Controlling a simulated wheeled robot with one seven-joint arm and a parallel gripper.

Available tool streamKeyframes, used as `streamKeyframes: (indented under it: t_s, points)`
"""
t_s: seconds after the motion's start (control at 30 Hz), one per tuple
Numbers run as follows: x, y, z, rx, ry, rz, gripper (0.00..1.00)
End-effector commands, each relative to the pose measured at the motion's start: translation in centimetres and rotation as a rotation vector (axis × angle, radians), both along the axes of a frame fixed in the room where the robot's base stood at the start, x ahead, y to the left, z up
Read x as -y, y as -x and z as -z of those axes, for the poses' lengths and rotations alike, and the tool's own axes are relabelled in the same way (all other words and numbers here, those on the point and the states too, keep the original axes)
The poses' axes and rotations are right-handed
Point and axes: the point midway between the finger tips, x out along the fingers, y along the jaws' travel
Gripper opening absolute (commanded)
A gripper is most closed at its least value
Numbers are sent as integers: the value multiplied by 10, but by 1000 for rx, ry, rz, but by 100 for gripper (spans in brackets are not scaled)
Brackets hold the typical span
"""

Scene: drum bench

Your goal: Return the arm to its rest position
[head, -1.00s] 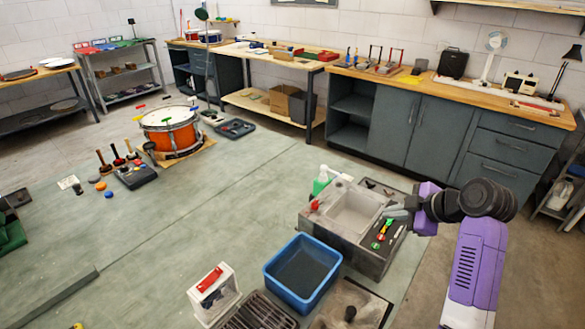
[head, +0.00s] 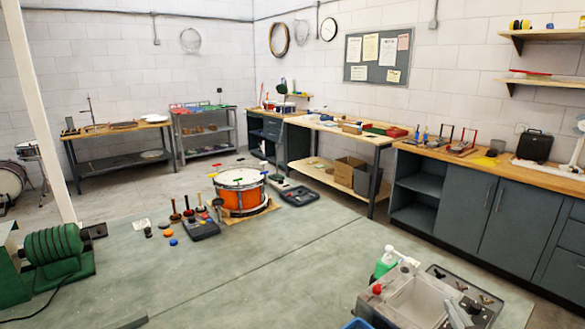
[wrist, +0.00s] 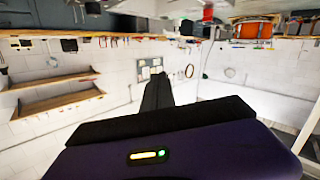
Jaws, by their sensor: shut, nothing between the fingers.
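My gripper (wrist: 157,80) shows in the wrist view as dark fingers closed together, with nothing between them. Its purple wrist housing (wrist: 170,155) fills the bottom of that view. The wrist picture is upside down, with walls and shelves behind the fingers and no object close to the tips. In the head view, a grey piece at the bottom edge, by the sink unit, looks like my gripper's end (head: 457,313). The rest of my arm is out of that view. I cannot tell whether the fingers touch the sink unit.
A grey sink unit (head: 412,299) with a green bottle (head: 385,262) stands at the lower right. Cabinets (head: 500,212) line the right wall. The mat's middle is clear.

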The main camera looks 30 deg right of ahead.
Motion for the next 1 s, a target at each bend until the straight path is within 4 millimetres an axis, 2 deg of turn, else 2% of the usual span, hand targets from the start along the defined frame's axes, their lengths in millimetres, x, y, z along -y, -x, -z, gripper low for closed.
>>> streamKeyframes:
  t_s: [0.03, 0.27, 0.4, 0.6, 0.8, 1.0]
  points:
    - [-25, 2, 9, 29, -12, -20, 0]
    - [-123, 23, 20, 161, -59, -130, 0]
    - [-181, 45, 24, 204, -97, -226, 0]
    - [-255, 86, 30, 197, -158, -388, 0]
    - [-309, 134, 50, 72, -212, -544, 0]
    - [-333, 170, 72, -45, -260, -636, 0]
